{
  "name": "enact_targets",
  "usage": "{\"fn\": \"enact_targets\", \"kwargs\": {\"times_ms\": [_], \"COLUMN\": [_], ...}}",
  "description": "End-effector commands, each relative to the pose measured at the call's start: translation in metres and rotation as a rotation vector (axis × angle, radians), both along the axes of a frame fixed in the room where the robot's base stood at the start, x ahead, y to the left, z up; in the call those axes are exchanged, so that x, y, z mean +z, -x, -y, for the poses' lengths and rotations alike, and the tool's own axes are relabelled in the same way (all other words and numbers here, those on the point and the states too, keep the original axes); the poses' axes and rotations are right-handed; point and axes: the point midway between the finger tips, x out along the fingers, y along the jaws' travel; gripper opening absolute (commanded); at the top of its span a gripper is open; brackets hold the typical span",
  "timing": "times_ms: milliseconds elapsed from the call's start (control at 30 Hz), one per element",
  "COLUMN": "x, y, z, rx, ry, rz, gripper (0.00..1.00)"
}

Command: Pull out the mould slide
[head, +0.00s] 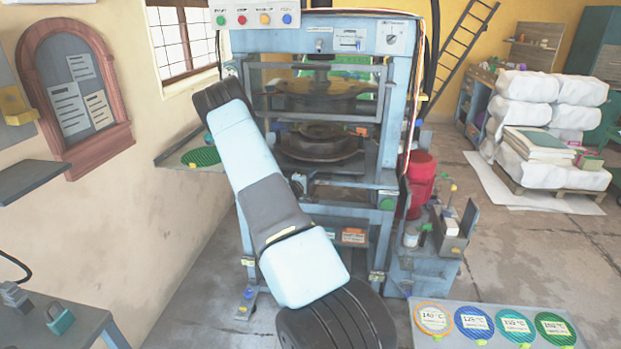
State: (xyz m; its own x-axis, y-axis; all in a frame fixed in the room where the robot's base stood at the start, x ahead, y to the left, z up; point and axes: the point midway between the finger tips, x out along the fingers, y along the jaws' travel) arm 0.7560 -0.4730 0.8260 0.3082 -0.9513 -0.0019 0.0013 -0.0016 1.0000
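The plate press is a pale blue frame with a control panel (262,15) on top. Inside it, a dark round lower mould (320,143) sits on the slide level, below a dark upper plate (322,97). A barred guard frame (372,107) crosses the opening in front of the upper plate. My arm rises from the bottom centre and covers the left front of the press. I cannot make out my gripper; it seems hidden behind my arm. The slide's handle and any contact with it cannot be made out.
A side shelf with a green disc (201,157) juts out left of the press. A red cylinder (419,184) and a small blue-grey stand (433,246) are close on the right. A table with coloured temperature discs (474,323) is at front right.

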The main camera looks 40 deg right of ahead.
Motion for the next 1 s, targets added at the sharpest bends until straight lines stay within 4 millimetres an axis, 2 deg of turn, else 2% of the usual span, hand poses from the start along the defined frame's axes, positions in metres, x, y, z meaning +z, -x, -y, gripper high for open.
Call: {"fn": "enact_targets", "kwargs": {"times_ms": [267,533,900,933,1000], "x": [0.0000,-0.0006,-0.0019,-0.0019,-0.0022], "y": [-0.0004,-0.0002,0.0000,-0.0005,-0.0007], "z": [0.0011,0.0007,0.0000,-0.0079,-0.0043], "rx": [0.000,0.000,0.001,0.002,0.003], "ry": [0.000,-0.001,-0.003,-0.003,-0.003], "rz": [0.000,0.000,-0.002,-0.003,-0.003], "gripper": [0.26,0.01,0.00,0.00,0.00]}}
